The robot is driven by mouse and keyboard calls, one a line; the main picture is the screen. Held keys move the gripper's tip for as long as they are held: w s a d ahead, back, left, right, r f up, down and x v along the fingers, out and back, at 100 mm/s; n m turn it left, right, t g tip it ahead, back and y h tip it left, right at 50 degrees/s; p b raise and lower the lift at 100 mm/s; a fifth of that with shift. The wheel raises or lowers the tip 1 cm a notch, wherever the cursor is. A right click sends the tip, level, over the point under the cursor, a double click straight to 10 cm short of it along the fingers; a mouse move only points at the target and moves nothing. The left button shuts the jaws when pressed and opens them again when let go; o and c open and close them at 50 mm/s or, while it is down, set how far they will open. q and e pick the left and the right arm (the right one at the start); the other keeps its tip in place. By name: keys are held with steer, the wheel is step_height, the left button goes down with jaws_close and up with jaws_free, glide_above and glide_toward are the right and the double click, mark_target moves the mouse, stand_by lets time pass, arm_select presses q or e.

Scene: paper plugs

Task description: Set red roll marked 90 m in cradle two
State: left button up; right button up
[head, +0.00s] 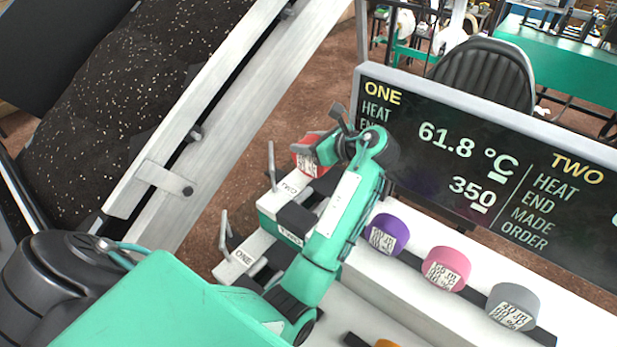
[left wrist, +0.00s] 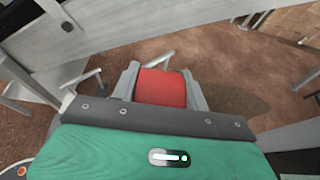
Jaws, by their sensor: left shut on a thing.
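The red roll (head: 305,163) with a printed white label is between the fingers of my left gripper (head: 325,146), which is shut on it. It also shows red between the fingers in the left wrist view (left wrist: 161,88). The roll appears above or at the far cradle (head: 288,188); I cannot tell whether it touches it. That cradle's label is hard to read. A nearer cradle is marked ONE (head: 243,257), and a teal block between them has a label reading TWO (head: 290,237). The roll's 90 m mark is too small to read. My right gripper is not in view.
Purple (head: 386,234), pink (head: 446,268) and grey (head: 513,306) rolls stand in a row on the white bench. A display board (head: 480,170) rises behind them. A slanted metal-edged conveyor (head: 215,100) is at the left. Upright metal pegs flank the cradles.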

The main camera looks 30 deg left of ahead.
mark_target(308, 164)
arm_select(q)
step_height(308, 164, down, 7)
steer(key=shift+a+f, duration=0.1)
step_height(308, 164, down, 5)
steer(key=shift+r+p, duration=0.15)
steer(key=shift+p, duration=0.2)
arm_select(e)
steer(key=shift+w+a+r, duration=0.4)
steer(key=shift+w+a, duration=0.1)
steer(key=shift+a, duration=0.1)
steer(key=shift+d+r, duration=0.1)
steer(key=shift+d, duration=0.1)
arm_select(q)
steer(key=o, duration=1)
steer(key=shift+o, duration=0.2)
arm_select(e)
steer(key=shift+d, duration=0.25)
